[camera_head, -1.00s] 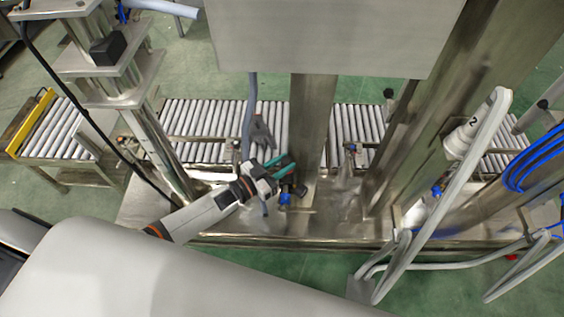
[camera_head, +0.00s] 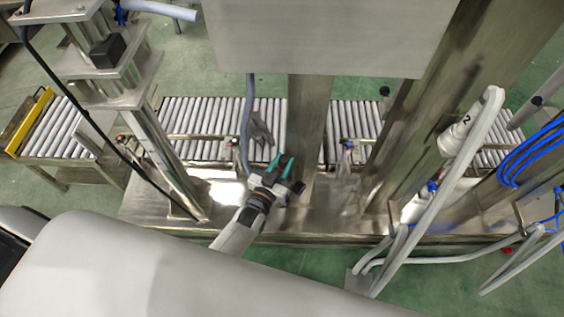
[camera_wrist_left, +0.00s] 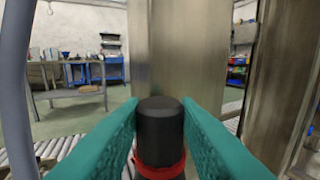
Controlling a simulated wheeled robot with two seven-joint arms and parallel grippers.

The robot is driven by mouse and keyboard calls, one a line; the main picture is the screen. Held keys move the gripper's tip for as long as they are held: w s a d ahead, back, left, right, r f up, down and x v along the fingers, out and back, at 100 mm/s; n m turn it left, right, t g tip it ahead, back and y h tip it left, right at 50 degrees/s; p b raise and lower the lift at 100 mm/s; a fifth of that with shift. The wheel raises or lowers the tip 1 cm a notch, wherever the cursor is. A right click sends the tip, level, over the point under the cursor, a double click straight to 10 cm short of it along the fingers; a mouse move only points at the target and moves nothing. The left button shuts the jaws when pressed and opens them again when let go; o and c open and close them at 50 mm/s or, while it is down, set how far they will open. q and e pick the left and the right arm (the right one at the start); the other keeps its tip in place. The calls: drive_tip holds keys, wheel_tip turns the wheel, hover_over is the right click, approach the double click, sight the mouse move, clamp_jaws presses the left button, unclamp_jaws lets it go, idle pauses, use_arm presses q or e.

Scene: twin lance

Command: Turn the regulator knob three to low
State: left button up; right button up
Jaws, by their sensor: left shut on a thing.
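The regulator knob (camera_wrist_left: 160,128) is a black, rounded cylinder with a red ring below it, low in the middle of the left wrist view. My left gripper (camera_wrist_left: 160,135) has a teal finger on each side of the knob and is shut on it. In the head view my left gripper (camera_head: 282,165) is beside the foot of the central steel column, and I cannot clearly make out the knob there. No number or low mark on the knob can be read. My right gripper is not in view.
The steel column (camera_head: 308,125) rises right by the gripper. A grey hose (camera_head: 248,120) hangs to its left. A roller conveyor (camera_head: 190,118) runs behind. White pipes (camera_head: 440,200) and blue hoses (camera_head: 530,160) stand at the right.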

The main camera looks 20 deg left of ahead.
use_arm(q)
drive_tip(key=o, duration=1)
drive_tip(key=shift+s, duration=0.15)
drive_tip(key=s, duration=0.4)
drive_tip(key=s+a, duration=0.1)
drive_tip(key=s, duration=0.6)
drive_tip(key=shift+s+a, duration=0.35)
